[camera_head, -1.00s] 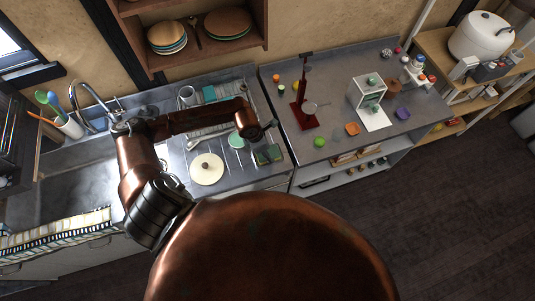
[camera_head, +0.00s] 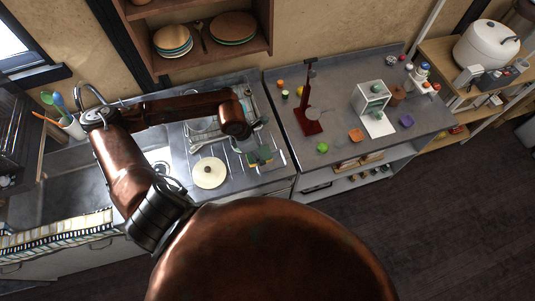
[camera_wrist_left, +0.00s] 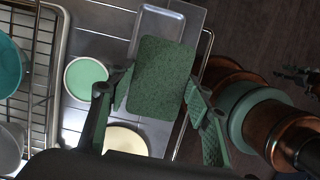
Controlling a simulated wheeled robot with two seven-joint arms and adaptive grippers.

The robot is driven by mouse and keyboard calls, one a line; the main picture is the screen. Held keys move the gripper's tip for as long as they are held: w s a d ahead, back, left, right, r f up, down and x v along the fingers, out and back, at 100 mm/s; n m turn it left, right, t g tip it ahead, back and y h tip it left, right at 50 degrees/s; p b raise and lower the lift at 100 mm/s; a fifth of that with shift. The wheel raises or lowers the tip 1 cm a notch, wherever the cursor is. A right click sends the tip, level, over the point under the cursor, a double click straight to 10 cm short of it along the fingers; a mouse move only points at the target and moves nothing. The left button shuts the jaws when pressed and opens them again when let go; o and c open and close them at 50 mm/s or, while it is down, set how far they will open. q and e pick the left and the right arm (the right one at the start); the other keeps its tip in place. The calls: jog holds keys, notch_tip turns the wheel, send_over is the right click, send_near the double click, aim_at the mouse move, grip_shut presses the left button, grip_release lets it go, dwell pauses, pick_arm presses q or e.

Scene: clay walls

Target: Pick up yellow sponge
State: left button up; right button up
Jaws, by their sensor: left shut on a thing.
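The sponge (camera_wrist_left: 163,77) shows as a dark green rough face in the left wrist view, between the two fingers of my left gripper (camera_wrist_left: 158,92). The gripper is shut on it by its sides. In the head view the sponge (camera_head: 261,155) is small, with green and a little yellow showing, below the end of my left arm over the right part of the sink counter. My left gripper (camera_head: 258,148) is small and partly hidden by the arm there. I cannot tell how far the sponge is above the surface.
A cream round lid (camera_head: 209,173) lies left of the sponge. A wire dish rack (camera_wrist_left: 42,62) and a light green round item (camera_wrist_left: 86,78) are beside it. A metal tray (camera_wrist_left: 160,25) lies beyond the sponge. The right counter holds a red stand (camera_head: 309,112) and small items.

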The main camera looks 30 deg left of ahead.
pick_arm(q)
jog(key=s+a+r, duration=0.3)
jog(key=s, duration=0.5)
jog(key=shift+a+r, duration=0.3)
